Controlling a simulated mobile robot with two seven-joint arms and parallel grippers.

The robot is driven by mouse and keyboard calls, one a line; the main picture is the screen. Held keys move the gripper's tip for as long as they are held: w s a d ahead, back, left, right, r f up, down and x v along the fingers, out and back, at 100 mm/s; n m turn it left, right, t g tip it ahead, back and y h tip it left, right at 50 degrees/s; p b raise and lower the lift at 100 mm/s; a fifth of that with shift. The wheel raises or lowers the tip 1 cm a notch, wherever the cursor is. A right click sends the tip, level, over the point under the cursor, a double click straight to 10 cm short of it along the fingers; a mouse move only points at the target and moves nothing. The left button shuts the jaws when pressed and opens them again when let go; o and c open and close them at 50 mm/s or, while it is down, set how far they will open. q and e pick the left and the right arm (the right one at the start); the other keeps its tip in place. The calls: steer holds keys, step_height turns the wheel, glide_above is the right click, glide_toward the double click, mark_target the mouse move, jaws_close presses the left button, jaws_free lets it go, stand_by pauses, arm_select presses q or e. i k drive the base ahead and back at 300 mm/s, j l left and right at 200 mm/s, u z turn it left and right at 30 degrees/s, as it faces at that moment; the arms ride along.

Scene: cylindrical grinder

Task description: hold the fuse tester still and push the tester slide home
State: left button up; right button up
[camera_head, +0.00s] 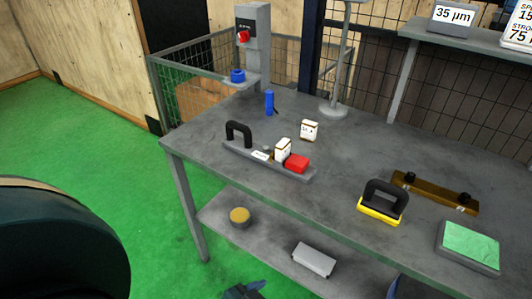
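The fuse tester appears to be the long grey base (245,154) lying on the table. It has a black handle (239,130) at its left end. A white block (283,149) stands on it, and a red block (297,163) sits at its right part, close beside the white block. Which piece is the slide I cannot tell for sure. A dark shape at the bottom edge seems to be my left gripper (243,291), low and well apart from the tester; its fingers are not clear. My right gripper is not visible.
On the table are a blue cylinder (269,101), a white box (310,130), a yellow block with a black handle (379,209), a brown bar (434,192) and a green-topped block (469,247). A grey column with a red button (243,36) stands behind.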

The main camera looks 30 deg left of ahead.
mark_target(297, 164)
steer(key=i+j, duration=0.1)
steer(key=j, duration=0.55)
steer(key=i+j+z, duration=0.1)
steer(key=j, duration=1.2)
steer(key=i+z, duration=0.05)
